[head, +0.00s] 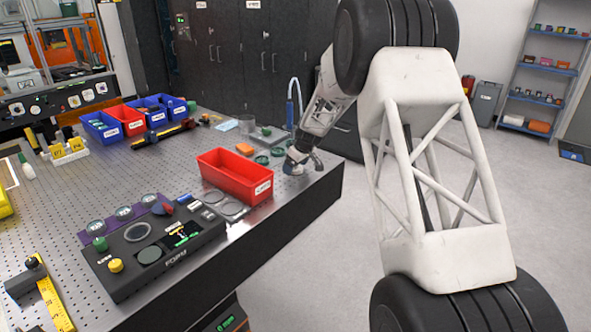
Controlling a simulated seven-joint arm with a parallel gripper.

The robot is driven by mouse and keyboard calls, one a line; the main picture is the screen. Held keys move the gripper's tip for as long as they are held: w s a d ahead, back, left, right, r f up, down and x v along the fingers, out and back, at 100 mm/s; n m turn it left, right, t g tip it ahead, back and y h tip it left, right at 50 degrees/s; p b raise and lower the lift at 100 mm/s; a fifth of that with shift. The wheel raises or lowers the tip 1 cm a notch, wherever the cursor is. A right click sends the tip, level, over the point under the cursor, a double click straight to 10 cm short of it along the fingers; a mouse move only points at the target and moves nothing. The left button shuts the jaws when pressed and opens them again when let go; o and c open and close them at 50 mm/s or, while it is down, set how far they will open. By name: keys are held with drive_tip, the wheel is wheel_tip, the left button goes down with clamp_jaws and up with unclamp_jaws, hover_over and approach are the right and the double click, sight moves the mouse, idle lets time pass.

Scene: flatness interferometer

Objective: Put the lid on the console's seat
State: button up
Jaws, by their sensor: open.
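The black console (200,250) lies on the perforated table at the front. Its top has a pale-rimmed round place (137,232) and a dark greenish round place (149,256); I cannot tell which is the seat. No part is clearly identifiable as the lid. Flat grey discs (233,208) lie between the console and the red bin, and green round pieces (262,160) lie behind the bin. My gripper (305,166) is open, low over the table near its right edge, right of the green pieces. Whether anything lies between its fingers is too small to tell.
A red bin (232,178) stands between my gripper and the console. Blue bins (100,126) and another red bin stand at the back left. Round glass pieces lie on a purple strip (155,196) behind the console. A yellow ruler (55,305) lies front left.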

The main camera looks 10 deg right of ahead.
drive_tip(key=shift+c, duration=0.4)
drive_tip(key=c, duration=1)
drive_tip(key=shift+o, duration=0.2)
drive_tip(key=shift+r, duration=0.15)
drive_tip(key=shift+r, duration=1.45)
drive_tip(key=shift+s+r, duration=0.25)
drive_tip(key=s+d+r, duration=0.1)
drive_tip(key=s, duration=1.4)
drive_tip(key=shift+s+d+r, duration=0.15)
drive_tip(key=shift+s, duration=0.1)
drive_tip(key=shift+w+d, duration=0.1)
